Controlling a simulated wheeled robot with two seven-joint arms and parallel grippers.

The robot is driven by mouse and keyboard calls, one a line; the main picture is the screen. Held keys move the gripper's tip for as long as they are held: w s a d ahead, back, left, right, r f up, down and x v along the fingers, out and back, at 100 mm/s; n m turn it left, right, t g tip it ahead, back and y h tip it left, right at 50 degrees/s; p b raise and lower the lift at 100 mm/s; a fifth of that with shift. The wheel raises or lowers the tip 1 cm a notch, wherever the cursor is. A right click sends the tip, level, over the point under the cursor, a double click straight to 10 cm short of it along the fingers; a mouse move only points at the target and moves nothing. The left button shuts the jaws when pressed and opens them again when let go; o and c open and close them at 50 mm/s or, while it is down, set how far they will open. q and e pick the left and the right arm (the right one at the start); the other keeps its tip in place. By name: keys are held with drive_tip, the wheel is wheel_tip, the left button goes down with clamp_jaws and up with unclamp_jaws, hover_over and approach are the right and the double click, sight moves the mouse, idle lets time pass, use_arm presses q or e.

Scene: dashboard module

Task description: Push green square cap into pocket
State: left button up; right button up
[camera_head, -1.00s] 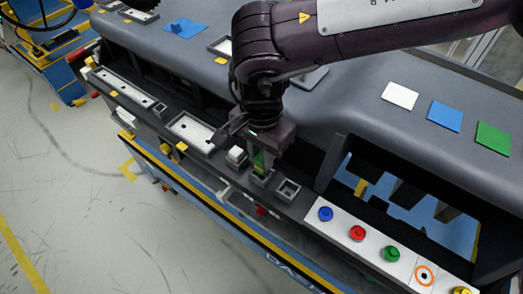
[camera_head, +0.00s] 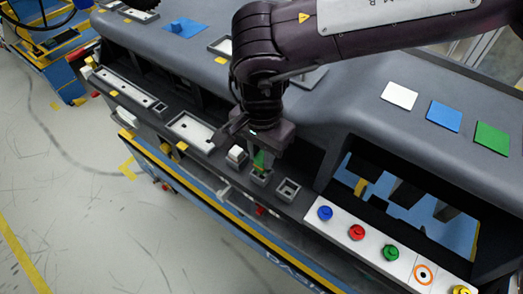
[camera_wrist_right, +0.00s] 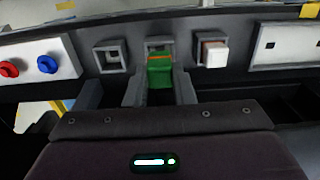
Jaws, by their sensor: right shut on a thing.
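My right gripper (camera_head: 261,163) hangs over the dashboard's front ledge, shut on the green square cap (camera_head: 258,160). In the right wrist view the cap (camera_wrist_right: 160,71) shows between the two fingers. The cap is at the middle grey square pocket (camera_head: 261,180), whose rim also shows in the right wrist view (camera_wrist_right: 159,43). I cannot tell how deep the cap sits in it. To one side is a pocket with a white cap (camera_head: 236,155); to the other is an empty pocket (camera_head: 288,190). My left gripper is not in view.
A white strip with blue, red and green buttons (camera_head: 391,253) lies to the right, beside an opening in the dashboard. White, blue and green flat panels (camera_head: 492,138) lie on the top. A long white tray (camera_head: 191,131) is set in the ledge to the left.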

sight(261, 156)
drive_tip(key=shift+f+b, duration=0.8)
drive_tip(key=shift+f, duration=0.65)
drive_tip(key=o, duration=1)
drive_tip(key=shift+o, duration=0.2)
drive_tip(key=shift+r, duration=0.15)
wheel_tip(261, 156, up, 6)
drive_tip(key=shift+r+b, duration=0.1)
drive_tip(key=shift+b, duration=0.6)
drive_tip(key=shift+r, duration=0.7)
